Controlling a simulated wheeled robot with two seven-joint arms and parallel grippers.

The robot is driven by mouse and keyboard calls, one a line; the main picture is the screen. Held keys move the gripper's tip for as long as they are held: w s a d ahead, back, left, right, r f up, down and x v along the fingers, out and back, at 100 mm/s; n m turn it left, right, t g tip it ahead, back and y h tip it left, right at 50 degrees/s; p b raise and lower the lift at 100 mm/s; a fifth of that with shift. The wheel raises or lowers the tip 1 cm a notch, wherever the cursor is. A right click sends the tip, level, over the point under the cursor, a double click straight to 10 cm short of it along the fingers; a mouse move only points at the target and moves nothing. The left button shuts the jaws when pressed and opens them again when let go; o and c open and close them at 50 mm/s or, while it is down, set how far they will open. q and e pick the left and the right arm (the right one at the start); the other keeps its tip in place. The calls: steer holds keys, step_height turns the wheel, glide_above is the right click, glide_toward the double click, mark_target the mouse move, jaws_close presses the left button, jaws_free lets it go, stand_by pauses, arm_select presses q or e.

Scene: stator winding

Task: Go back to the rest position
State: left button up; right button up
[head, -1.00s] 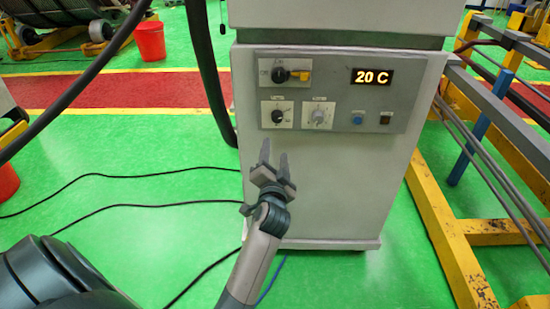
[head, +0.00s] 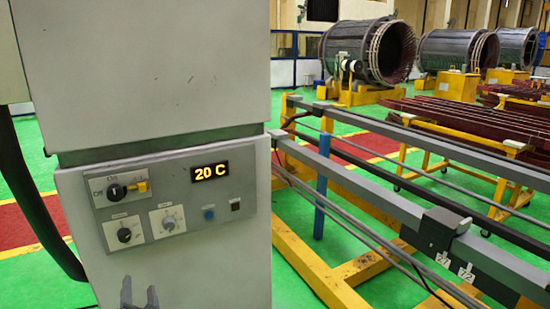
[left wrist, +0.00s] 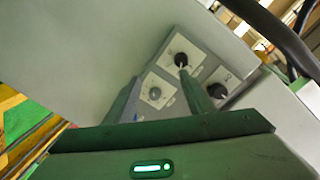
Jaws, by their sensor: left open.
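My left gripper (head: 139,293) shows at the bottom edge of the head view, only its fingertips in sight. It is open and empty, in front of the lower part of the grey cabinet (head: 160,70), below the control panel (head: 170,200). In the left wrist view the two fingers (left wrist: 160,95) stand apart, with the panel's knobs (left wrist: 155,93) behind them. The panel's lit display (head: 210,173) reads 20 C. I cannot tell whether the fingers touch the cabinet. My right gripper is not in view.
A grey rail on a yellow frame (head: 345,270) stands right of the cabinet. A black cable (head: 30,190) hangs at its left. Large stator drums (head: 365,50) stand at the back. Green floor (head: 400,222) shows between the frames.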

arm_select(q)
steer(key=s+d+f+m+g+h, duration=0.1)
steer(key=s+d+f+h, duration=0.15)
steer(key=f, duration=0.85)
steer(key=s+d+f+g+h, duration=0.15)
steer(key=d+f, duration=0.25)
steer(key=f, duration=0.7)
steer(key=s+d+f+m+g+h, duration=0.1)
steer(key=s+d+f+g+h, duration=0.15)
steer(key=f, duration=0.85)
steer(key=s+d+f+n+g+h, duration=0.1)
steer(key=s+d+f+g, duration=0.25)
steer(key=s+f, duration=1.5)
steer(key=s+f+g, duration=0.1)
steer(key=s+f, duration=0.3)
steer(key=s, duration=0.6)
steer(key=s+f+n+g, duration=0.1)
steer(key=s+f, duration=0.3)
steer(key=s, duration=0.6)
steer(key=s+f+n+g+h, duration=0.1)
steer(key=s+f+g, duration=0.2)
steer(key=s, duration=0.8)
step_height(320, 180, down, 2)
steer(key=shift+d+f, duration=0.1)
steer(key=shift+d, duration=0.05)
